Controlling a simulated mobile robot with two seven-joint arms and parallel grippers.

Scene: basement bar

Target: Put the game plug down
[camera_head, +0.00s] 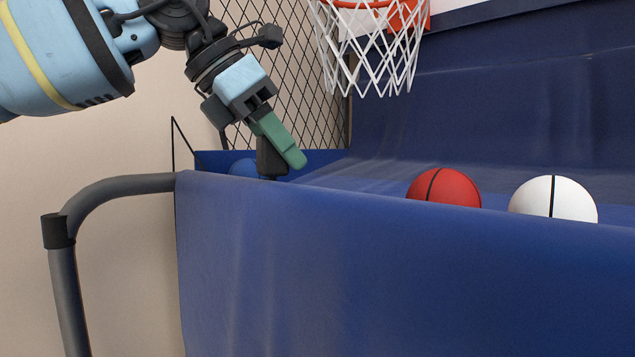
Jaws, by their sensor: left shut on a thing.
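My left gripper (265,130) comes in from the upper left and points down over the left end of the basketball game. My right gripper is not in view.
The blue basketball game (400,275) fills the right side. A red ball (444,187), a white ball (555,199) and a partly hidden blue ball (243,168) lie behind its front wall. A hoop net (370,50) hangs above. A grey tube (68,290) stands at left.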

